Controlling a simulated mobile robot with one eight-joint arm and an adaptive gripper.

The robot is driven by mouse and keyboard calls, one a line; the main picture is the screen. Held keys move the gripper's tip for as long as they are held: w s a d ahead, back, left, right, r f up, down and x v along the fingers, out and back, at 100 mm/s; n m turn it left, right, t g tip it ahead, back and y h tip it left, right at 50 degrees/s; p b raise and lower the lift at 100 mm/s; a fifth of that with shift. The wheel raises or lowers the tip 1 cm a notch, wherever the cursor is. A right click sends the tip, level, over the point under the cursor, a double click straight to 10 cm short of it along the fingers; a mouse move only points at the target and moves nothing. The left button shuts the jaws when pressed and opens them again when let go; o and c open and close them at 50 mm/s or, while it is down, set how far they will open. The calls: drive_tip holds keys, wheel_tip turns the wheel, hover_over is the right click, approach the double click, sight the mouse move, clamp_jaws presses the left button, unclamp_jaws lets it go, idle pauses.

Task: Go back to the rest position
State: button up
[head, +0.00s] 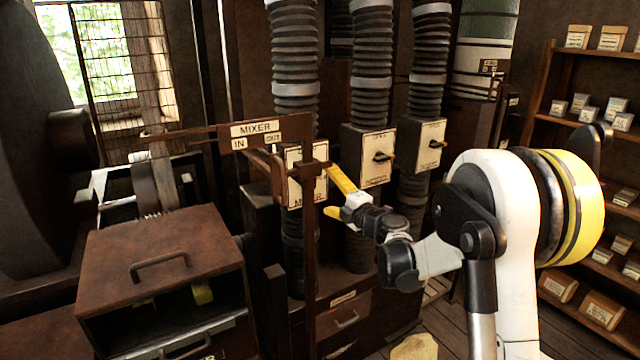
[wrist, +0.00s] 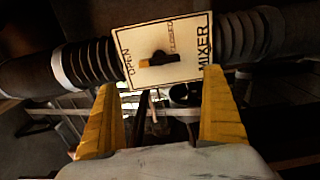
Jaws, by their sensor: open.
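My gripper (head: 331,191) is open in the head view, with its two yellow fingers pointing left toward the mixer box. In the wrist view my gripper (wrist: 160,84) has a finger on either side and nothing between them. The white mixer plate (wrist: 185,45) is ahead of the fingertips. Its dark knob (wrist: 158,60) has a yellow end on the side of the word OPEN, and it stands apart from the fingers. In the head view the mixer plate (head: 294,180) is partly hidden by a rusty post, and its knob cannot be made out.
A rusty post and arm carry the MIXER IN/OUT sign (head: 257,129) close to my gripper. Two similar switch boxes (head: 374,157) (head: 430,145) hang on ribbed hoses behind it. A rusty handled box (head: 160,262) stands at left, and shelves (head: 545,90) at right.

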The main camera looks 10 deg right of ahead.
drive_tip(key=shift+v, duration=0.8)
drive_tip(key=s+d+r+m+h, duration=0.6)
drive_tip(key=s+r+m+h, duration=0.4)
drive_tip(key=s+m, duration=0.35)
drive_tip(key=s+a+f+m+g+y, duration=0.1)
drive_tip(key=s+a+f+m+g, duration=0.1)
drive_tip(key=s+f, duration=0.3)
drive_tip(key=s+a+f+m+g+y, duration=0.2)
drive_tip(key=s+f, duration=0.4)
drive_tip(key=s, duration=0.8)
drive_tip(key=s+a+f+m+g+y+b, duration=0.1)
drive_tip(key=s+a+f+m+g, duration=0.3)
drive_tip(key=s, duration=0.6)
wheel_tip(320, 180, down, 2)
drive_tip(key=shift+a+f+g, duration=0.2)
drive_tip(key=shift+a+g, duration=0.25)
drive_tip(key=shift+g, duration=0.55)
